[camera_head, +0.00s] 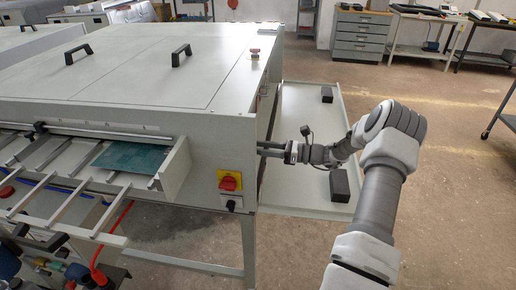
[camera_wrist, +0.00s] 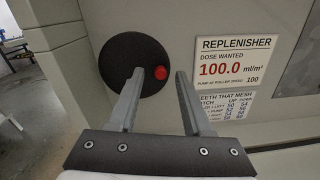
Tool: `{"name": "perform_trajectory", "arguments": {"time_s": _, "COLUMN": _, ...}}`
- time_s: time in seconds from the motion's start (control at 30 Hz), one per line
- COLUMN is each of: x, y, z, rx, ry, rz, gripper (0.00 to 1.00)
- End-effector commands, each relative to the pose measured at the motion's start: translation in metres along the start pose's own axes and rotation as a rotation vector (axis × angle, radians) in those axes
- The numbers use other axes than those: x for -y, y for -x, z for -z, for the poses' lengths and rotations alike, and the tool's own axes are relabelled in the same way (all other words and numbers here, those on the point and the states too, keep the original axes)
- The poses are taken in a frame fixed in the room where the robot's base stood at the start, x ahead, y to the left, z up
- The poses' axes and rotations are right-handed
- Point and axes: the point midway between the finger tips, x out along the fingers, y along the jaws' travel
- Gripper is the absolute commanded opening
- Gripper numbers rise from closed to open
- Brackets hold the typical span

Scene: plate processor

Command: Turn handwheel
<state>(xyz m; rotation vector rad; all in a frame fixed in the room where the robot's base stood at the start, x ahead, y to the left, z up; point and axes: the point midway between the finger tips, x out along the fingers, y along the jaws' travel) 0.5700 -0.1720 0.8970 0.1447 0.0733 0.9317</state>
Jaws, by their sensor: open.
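The handwheel is a black disc (camera_wrist: 126,68) with a small red knob (camera_wrist: 160,73) near its right edge, on the machine's side panel in the wrist view. My gripper (camera_wrist: 158,68) is open, with its two grey fingers pointing at the panel. The left finger overlaps the disc and the red knob shows between the fingers. I cannot tell whether the fingers touch the knob. In the head view my gripper (camera_head: 268,149) reaches to the right side of the plate processor (camera_head: 170,85), and the handwheel is hidden there.
A side tray (camera_head: 300,207) with two black blocks, one of them near my arm (camera_head: 339,185), extends right of the machine. A red and yellow switch (camera_head: 229,182) is on the front corner. A replenisher sign (camera_wrist: 233,62) is right of the handwheel.

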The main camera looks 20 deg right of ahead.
Motion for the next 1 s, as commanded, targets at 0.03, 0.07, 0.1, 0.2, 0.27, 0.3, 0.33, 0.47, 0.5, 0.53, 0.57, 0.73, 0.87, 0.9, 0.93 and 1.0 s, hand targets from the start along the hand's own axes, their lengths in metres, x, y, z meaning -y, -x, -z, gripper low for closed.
{"name": "perform_trajectory", "arguments": {"time_s": 0.03, "x": -0.0001, "y": -0.0033, "z": 0.0, "rx": 0.0, "ry": 0.0, "rz": -0.001, "gripper": 0.5}}
{"name": "perform_trajectory", "arguments": {"time_s": 0.07, "x": -0.0001, "y": -0.0045, "z": -0.0001, "rx": 0.0, "ry": 0.0, "rz": 0.0, "gripper": 0.5}}
{"name": "perform_trajectory", "arguments": {"time_s": 0.1, "x": 0.0, "y": -0.0056, "z": -0.0002, "rx": 0.001, "ry": 0.0, "rz": 0.001, "gripper": 0.5}}
{"name": "perform_trajectory", "arguments": {"time_s": 0.2, "x": 0.0002, "y": -0.0068, "z": -0.0003, "rx": 0.0, "ry": 0.0, "rz": 0.001, "gripper": 0.5}}
{"name": "perform_trajectory", "arguments": {"time_s": 0.27, "x": 0.0002, "y": -0.0068, "z": -0.0003, "rx": 0.0, "ry": 0.0, "rz": 0.001, "gripper": 0.5}}
{"name": "perform_trajectory", "arguments": {"time_s": 0.3, "x": 0.0002, "y": -0.0067, "z": -0.0003, "rx": 0.0, "ry": 0.0, "rz": 0.001, "gripper": 0.5}}
{"name": "perform_trajectory", "arguments": {"time_s": 0.33, "x": 0.0001, "y": -0.0067, "z": -0.0003, "rx": 0.0, "ry": 0.0, "rz": 0.001, "gripper": 0.5}}
{"name": "perform_trajectory", "arguments": {"time_s": 0.47, "x": 0.0001, "y": -0.0066, "z": -0.0003, "rx": 0.0, "ry": 0.0, "rz": 0.001, "gripper": 0.33}}
{"name": "perform_trajectory", "arguments": {"time_s": 0.5, "x": 0.0001, "y": -0.0065, "z": -0.0003, "rx": 0.0, "ry": 0.0, "rz": 0.001, "gripper": 0.26}}
{"name": "perform_trajectory", "arguments": {"time_s": 0.53, "x": 0.0001, "y": -0.0065, "z": -0.0003, "rx": 0.0, "ry": 0.0, "rz": 0.001, "gripper": 0.21}}
{"name": "perform_trajectory", "arguments": {"time_s": 0.57, "x": 0.0001, "y": -0.0065, "z": -0.0003, "rx": 0.0, "ry": 0.0, "rz": 0.001, "gripper": 0.15}}
{"name": "perform_trajectory", "arguments": {"time_s": 0.73, "x": 0.0001, "y": -0.0064, "z": -0.0003, "rx": 0.0, "ry": 0.0, "rz": 0.001, "gripper": 0.0}}
{"name": "perform_trajectory", "arguments": {"time_s": 0.87, "x": 0.0001, "y": -0.0064, "z": -0.0002, "rx": 0.0, "ry": 0.0, "rz": 0.001, "gripper": 0.0}}
{"name": "perform_trajectory", "arguments": {"time_s": 0.9, "x": 0.0001, "y": -0.0064, "z": -0.0002, "rx": 0.0, "ry": 0.0, "rz": 0.001, "gripper": 0.0}}
{"name": "perform_trajectory", "arguments": {"time_s": 0.93, "x": 0.0001, "y": -0.0063, "z": -0.0002, "rx": 0.0, "ry": 0.001, "rz": 0.001, "gripper": 0.0}}
{"name": "perform_trajectory", "arguments": {"time_s": 1.0, "x": 0.0001, "y": -0.0063, "z": -0.0003, "rx": 0.0, "ry": 0.006, "rz": 0.001, "gripper": 0.0}}
